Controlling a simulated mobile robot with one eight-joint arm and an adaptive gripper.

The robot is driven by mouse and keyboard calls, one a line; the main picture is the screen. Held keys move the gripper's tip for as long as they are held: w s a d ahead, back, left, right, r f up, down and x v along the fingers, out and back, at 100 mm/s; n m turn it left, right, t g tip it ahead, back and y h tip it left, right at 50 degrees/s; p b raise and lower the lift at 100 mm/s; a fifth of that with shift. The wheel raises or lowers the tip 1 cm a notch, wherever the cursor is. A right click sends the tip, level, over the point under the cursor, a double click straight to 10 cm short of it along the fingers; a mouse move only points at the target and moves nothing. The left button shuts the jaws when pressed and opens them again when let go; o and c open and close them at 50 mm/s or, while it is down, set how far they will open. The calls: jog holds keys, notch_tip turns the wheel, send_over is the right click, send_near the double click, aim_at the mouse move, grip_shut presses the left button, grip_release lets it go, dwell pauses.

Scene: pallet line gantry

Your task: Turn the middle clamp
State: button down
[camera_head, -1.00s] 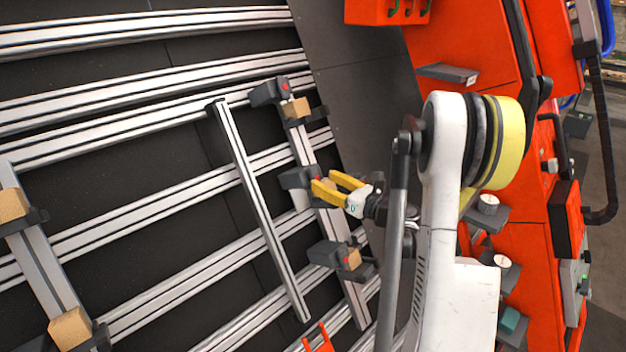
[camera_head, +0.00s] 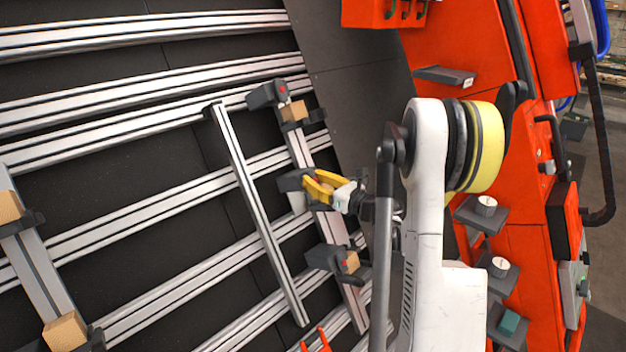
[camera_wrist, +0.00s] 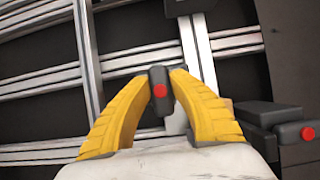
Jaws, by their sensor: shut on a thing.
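The middle clamp (camera_head: 290,181) is a dark grey block with a red dot, on a slanted aluminium rail right of centre in the head view. My yellow gripper (camera_head: 316,186) reaches it from the right. In the wrist view my gripper (camera_wrist: 161,88) has its two fingers on either side of the clamp's dark upright part with the red dot (camera_wrist: 159,91), and they are shut on it. A small wooden block shows between the fingers in the head view. The upper clamp (camera_head: 266,95) and the lower clamp (camera_head: 325,257) sit on the same rail, each beside a wooden block.
A loose-looking aluminium bar (camera_head: 258,210) lies slantwise left of the clamps. Long aluminium rails (camera_head: 150,76) cross the dark panel. Wooden blocks (camera_head: 65,331) sit at the lower left. Orange machinery (camera_head: 470,45) with small shelves stands right of my arm.

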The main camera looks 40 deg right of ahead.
jog(key=shift+n, duration=0.3)
jog(key=n+y, duration=0.2)
jog(key=n, duration=0.2)
jog(key=shift+n+g+y+b, duration=0.3)
jog(key=shift+g+b, duration=0.05)
jog(key=shift+g, duration=0.05)
jog(key=n+g+y, duration=0.1)
jog(key=n, duration=0.2)
jog(key=n+g+y, duration=0.1)
jog(key=n, duration=0.2)
jog(key=shift+a, duration=0.15)
jog(key=n+g+p, duration=0.1)
jog(key=n, duration=0.2)
jog(key=n+g+y+p, duration=0.1)
jog(key=n, duration=0.2)
jog(key=shift+a+g, duration=0.15)
jog(key=shift+g, duration=0.25)
jog(key=shift+s+f+n+g+p, duration=0.15)
jog(key=shift+n+g+p, duration=0.3)
jog(key=shift+n, duration=0.55)
jog(key=shift+f+n+g+p, duration=0.1)
jog(key=shift+n+g+p, duration=0.2)
jog(key=shift+n+g, duration=0.5)
jog(key=shift+n+t, duration=0.25)
jog(key=shift+n, duration=0.15)
jog(key=c, duration=1.2)
grip_release()
jog(key=shift+f, duration=0.1)
